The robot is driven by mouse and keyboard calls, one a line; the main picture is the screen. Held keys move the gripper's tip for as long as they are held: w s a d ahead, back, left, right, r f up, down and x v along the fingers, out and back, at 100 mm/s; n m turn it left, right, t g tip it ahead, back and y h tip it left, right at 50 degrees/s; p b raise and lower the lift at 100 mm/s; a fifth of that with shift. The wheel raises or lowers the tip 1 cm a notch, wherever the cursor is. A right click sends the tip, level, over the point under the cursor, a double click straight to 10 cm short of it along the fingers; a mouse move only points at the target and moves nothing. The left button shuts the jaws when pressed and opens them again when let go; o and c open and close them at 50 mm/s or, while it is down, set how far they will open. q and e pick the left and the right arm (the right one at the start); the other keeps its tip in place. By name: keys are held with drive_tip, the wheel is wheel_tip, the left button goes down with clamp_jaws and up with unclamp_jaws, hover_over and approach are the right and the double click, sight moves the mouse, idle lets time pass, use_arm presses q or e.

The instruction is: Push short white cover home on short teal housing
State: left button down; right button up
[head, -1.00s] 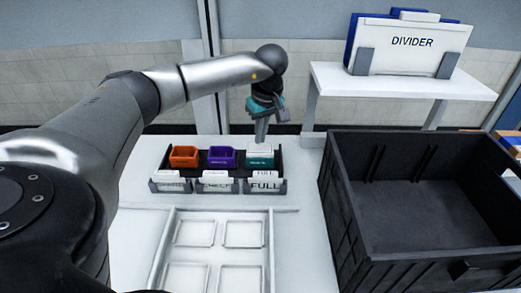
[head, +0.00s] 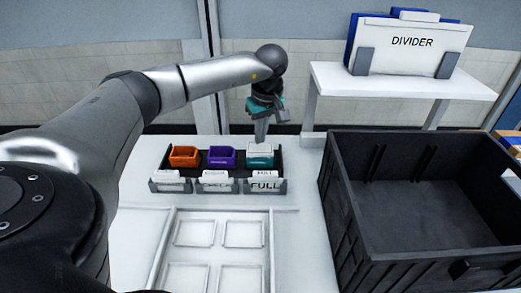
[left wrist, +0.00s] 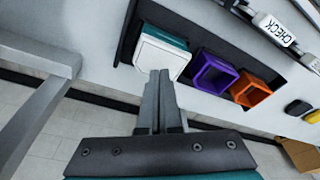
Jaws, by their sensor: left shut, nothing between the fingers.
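The short teal housing (head: 260,161) stands in the right-hand place of the dark rack, with the short white cover (head: 259,149) on its top. In the left wrist view the cover (left wrist: 158,54) is a white lid over the teal housing (left wrist: 165,32), whose teal wall shows along one side. I cannot tell whether the cover is fully seated. My left gripper (head: 261,141) is shut and empty, pointing down just behind the cover. In the left wrist view its fingertips (left wrist: 160,74) overlap the cover's near edge; contact is unclear. My right gripper is not in view.
An orange bin (head: 184,156) and a purple bin (head: 221,158) stand in the same dark rack, with white label plates in front. A white tray (head: 210,213) lies nearer. A large black crate (head: 340,200) stands right. A raised shelf (head: 400,82) holds a divider plate.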

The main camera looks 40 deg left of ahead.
sight(260, 148)
use_arm(q)
drive_tip(key=shift+f, duration=0.25)
drive_tip(key=shift+f+b, duration=0.35)
drive_tip(key=shift+f, duration=0.15)
drive_tip(key=shift+f, duration=0.15)
idle(0.3)
drive_tip(key=shift+p, duration=0.3)
wheel_tip(260, 148, up, 7)
drive_tip(key=p, duration=0.6)
idle(0.6)
